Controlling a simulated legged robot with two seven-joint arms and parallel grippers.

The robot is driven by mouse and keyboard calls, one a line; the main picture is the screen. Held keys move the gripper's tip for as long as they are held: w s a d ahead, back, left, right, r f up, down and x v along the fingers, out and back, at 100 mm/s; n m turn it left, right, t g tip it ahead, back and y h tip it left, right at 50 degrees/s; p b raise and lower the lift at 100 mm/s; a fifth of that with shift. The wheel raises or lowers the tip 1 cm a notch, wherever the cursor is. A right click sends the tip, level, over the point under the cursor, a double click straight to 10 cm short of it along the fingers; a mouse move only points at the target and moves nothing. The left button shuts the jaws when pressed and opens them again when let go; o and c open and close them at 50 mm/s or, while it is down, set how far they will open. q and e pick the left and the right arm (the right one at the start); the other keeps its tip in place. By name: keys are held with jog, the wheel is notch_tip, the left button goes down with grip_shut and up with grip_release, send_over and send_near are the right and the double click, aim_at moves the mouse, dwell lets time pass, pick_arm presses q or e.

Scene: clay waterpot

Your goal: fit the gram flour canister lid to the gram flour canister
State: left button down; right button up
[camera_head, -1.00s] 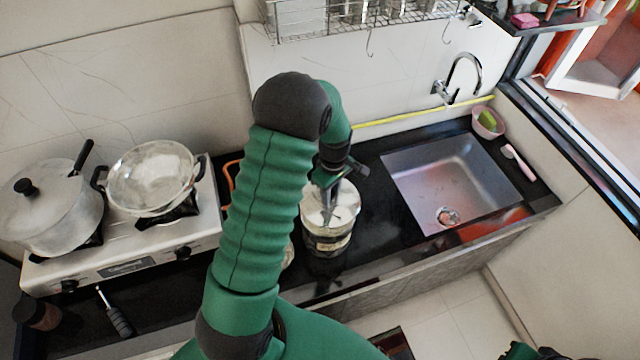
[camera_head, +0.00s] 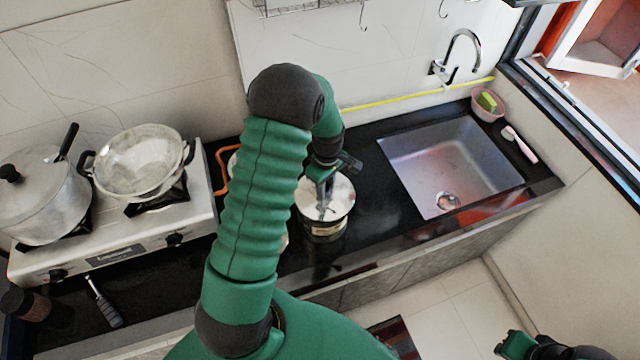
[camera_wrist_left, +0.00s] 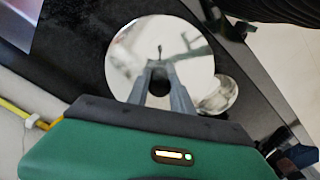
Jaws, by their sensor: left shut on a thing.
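The gram flour canister lid (camera_head: 338,187) is a shiny round metal disc. It also shows from above in the left wrist view (camera_wrist_left: 128,52). My left gripper (camera_head: 326,208) is shut on the small knob at its middle; the fingers (camera_wrist_left: 160,68) reach over the lid in the wrist view. The canister (camera_head: 326,230), with a pale label band, stands upright on the black counter directly under the lid. The lid covers its mouth; I cannot tell whether the rim is fully seated. Part of my right arm, seemingly its gripper (camera_head: 517,345), shows at the bottom right, far from the canister.
The sink (camera_head: 440,165) lies right of the canister, with a tap (camera_head: 462,50) behind. A stove (camera_head: 120,240) with a pot (camera_head: 42,195) and a strainer pan (camera_head: 140,165) stands left. A small round metal thing (camera_wrist_left: 220,94) is beside the canister. Black counter is clear between canister and sink.

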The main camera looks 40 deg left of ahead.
pick_arm(q)
jog(key=shift+a+f, duration=0.2)
jog(key=shift+a, duration=0.6)
jog(key=shift+s+a, duration=0.15)
jog(key=shift+s, duration=0.05)
jog(key=shift+w+d, duration=0.2)
jog(key=shift+d, duration=0.15)
jog(key=shift+s+a+f, duration=0.1)
jog(key=shift+s, duration=0.05)
pick_arm(e)
jog(key=shift+s+a, duration=0.1)
jog(key=shift+a, duration=0.05)
pick_arm(q)
jog(key=shift+d+f, duration=0.15)
jog(key=shift+d, duration=0.1)
pick_arm(e)
jog(key=shift+a, duration=0.1)
